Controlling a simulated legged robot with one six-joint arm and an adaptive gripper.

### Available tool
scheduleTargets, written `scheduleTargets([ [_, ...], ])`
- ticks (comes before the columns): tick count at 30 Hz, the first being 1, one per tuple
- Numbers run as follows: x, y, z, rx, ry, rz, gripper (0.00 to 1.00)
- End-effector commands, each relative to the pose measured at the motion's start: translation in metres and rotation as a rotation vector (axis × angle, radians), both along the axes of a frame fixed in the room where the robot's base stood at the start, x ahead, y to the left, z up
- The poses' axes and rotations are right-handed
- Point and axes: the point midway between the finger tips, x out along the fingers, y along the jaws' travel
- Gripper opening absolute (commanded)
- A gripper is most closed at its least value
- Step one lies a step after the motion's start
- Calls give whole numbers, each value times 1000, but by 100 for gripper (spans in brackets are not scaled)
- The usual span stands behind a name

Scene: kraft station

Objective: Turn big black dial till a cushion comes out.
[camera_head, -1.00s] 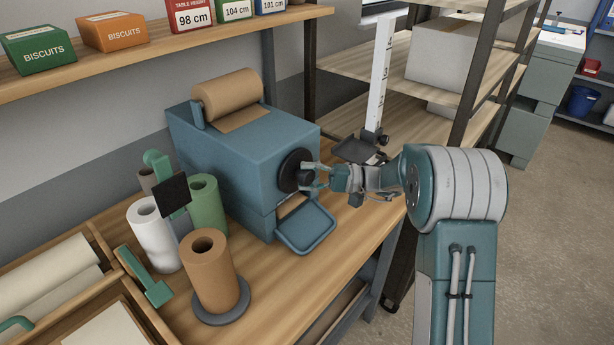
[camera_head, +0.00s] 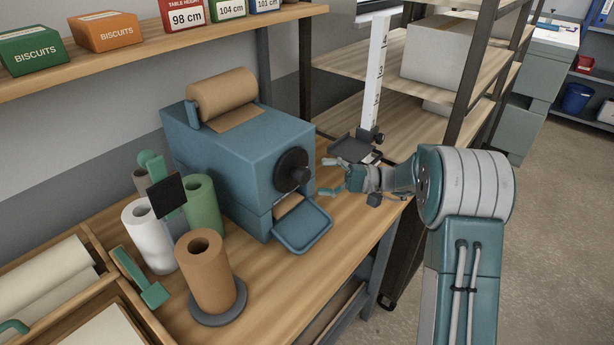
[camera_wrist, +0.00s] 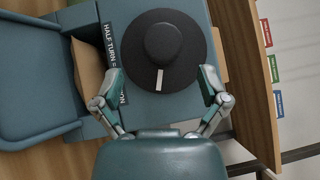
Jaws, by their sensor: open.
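The big black dial (camera_head: 291,171) is on the front face of the blue machine (camera_head: 240,150). My gripper (camera_head: 325,177) is open and empty, to the right of the dial and apart from it. In the wrist view the dial (camera_wrist: 163,45) lies ahead between my open fingers (camera_wrist: 162,84), with a white mark on it pointing toward my palm and slightly left. A dark label beside it reads "HALF TURN", the rest partly hidden. Brown paper (camera_wrist: 88,75) shows in the slot above the blue tray (camera_head: 302,230). The tray looks empty.
A brown paper roll (camera_head: 221,92) sits on top of the machine. Several upright rolls, including a brown one (camera_head: 205,275), stand at the left on the wooden bench. A height gauge (camera_head: 375,75) stands behind my gripper. A shelf of boxes (camera_head: 107,32) is above.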

Motion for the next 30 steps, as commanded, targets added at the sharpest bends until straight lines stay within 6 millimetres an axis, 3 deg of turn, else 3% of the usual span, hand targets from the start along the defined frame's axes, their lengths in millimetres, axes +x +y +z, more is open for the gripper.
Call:
scheduleTargets([
  [6, 1, -46, -7, -1, 1, -4, 94],
  [12, 1, -69, -10, 0, 1, -2, 94],
  [25, 0, -71, -9, 1, 21, -10, 93],
  [30, -8, -59, 5, 18, 221, -101, 93],
])
